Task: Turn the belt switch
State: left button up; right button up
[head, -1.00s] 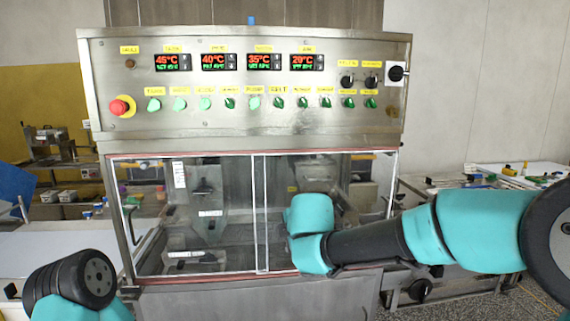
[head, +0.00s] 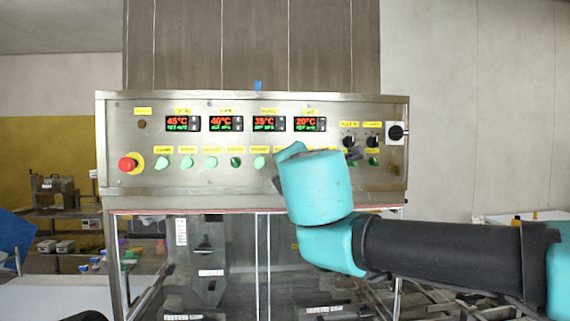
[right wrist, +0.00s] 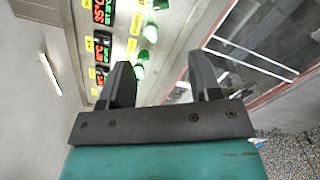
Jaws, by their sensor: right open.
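The control panel (head: 250,180) stands across the head view, with a row of green switches and buttons under yellow labels. In the earlier head frame a label that seems to read BELT is right of the middle of this row. That spot is now hidden behind my right wrist, so I cannot make out the belt switch. My right gripper (right wrist: 163,75) is open and empty in the right wrist view, its fingers pointing at the panel. Green controls (right wrist: 141,55) show just beyond and between the fingers. Contact is not visible. My left gripper is not in view.
A red emergency stop (head: 128,164) is at the panel's left end. Four temperature displays run along its top, and black knobs (head: 373,141) and a rotary switch (head: 396,132) are at its right. Below is a glazed cabinet (head: 235,250) with a framed edge.

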jog(key=w+a, duration=0.1)
jog(key=w, duration=1.6)
jog(key=shift+a, duration=0.3)
jog(key=shift+c, duration=0.3)
jog(key=c, duration=0.9)
jog(key=shift+o, duration=0.2)
jog(key=shift+m, duration=0.4)
jog(key=m, duration=1.1)
jog(key=shift+f, duration=0.1)
